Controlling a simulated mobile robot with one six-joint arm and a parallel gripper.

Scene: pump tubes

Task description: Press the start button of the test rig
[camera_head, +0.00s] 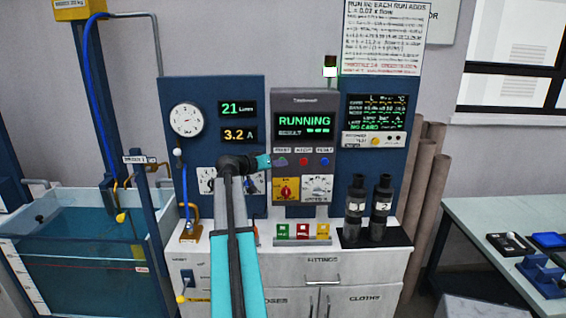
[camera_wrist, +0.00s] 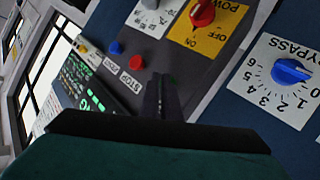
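The test rig's grey control panel (camera_head: 305,100) stands at the centre of the head view. Its screen (camera_head: 304,124) reads RUNNING. Below it sit the red stop button (camera_head: 303,161) and the blue reset button (camera_head: 323,161); the wrist view also shows the red button (camera_wrist: 135,62). The start position, left of stop, is largely covered by my gripper (camera_head: 267,161). In the wrist view my dark fingers (camera_wrist: 161,92) are together, empty, with tips at that spot; a speck of green shows beside them. I cannot tell whether they touch the button.
A red power knob (camera_head: 286,190) and dials sit under the buttons. Two dark cylinders (camera_head: 356,210) stand on the counter at right. A water tank (camera_head: 85,250) is at left, a table (camera_head: 480,225) at right.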

